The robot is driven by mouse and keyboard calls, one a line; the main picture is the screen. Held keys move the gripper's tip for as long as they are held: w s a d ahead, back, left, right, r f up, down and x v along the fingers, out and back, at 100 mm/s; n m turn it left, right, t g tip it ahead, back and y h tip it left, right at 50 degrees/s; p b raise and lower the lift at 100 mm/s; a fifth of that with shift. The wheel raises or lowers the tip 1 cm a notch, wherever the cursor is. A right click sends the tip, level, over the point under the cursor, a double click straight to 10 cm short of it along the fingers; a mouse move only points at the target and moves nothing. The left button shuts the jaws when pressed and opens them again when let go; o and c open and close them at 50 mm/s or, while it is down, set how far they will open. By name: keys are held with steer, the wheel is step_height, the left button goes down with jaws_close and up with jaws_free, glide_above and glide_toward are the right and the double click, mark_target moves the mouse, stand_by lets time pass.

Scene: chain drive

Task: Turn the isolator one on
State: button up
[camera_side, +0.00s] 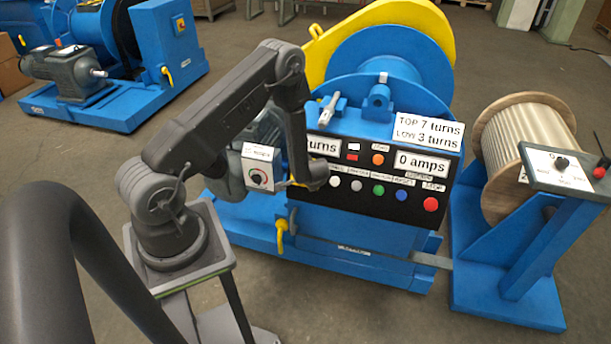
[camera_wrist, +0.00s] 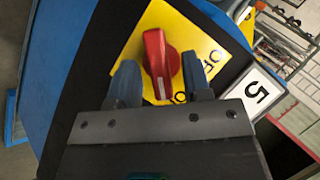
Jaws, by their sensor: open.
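A red rotary isolator knob (camera_wrist: 159,64) sits on a yellow plate (camera_wrist: 205,45) in the wrist view. Black lettering on the plate is partly covered, and I cannot tell the switch position for certain. My gripper (camera_wrist: 161,85) is open, with one blue-grey finger on each side of the knob. I cannot tell whether they touch it. In the side view my wrist is at the left end of the control panel (camera_side: 386,208); the fingers and this knob are hidden there.
The panel carries several buttons, including a red one (camera_side: 431,204), and displays. A dial box (camera_side: 262,168) is close to my forearm. A rope drum (camera_side: 526,150) and small control stand (camera_side: 566,170) are at right. Another blue machine (camera_side: 125,95) stands at back left.

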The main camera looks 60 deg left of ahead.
steer(key=v, duration=1.4)
steer(key=w+d+r+m+t+h, duration=0.1)
steer(key=w+d+r+t+h, duration=0.2)
steer(key=d+r, duration=0.55)
steer(key=w+d+r+t+h, duration=0.1)
steer(key=d+r+t+h, duration=0.35)
steer(key=r, duration=0.65)
steer(key=s+d+r+m+g+h, duration=0.1)
steer(key=s+d+r+h, duration=0.1)
steer(key=s+d+r, duration=0.3)
steer(key=s+d+r+m+g+h, duration=0.1)
steer(key=s+d+r, duration=0.15)
steer(key=s, duration=0.35)
steer(key=s+a+r+g+y, duration=0.1)
steer(key=s+a+r, duration=0.1)
steer(key=s, duration=0.9)
steer(key=shift+a+n+g+y, duration=0.25)
steer(key=shift+n+g+y, duration=0.05)
steer(key=shift+g+y, duration=0.05)
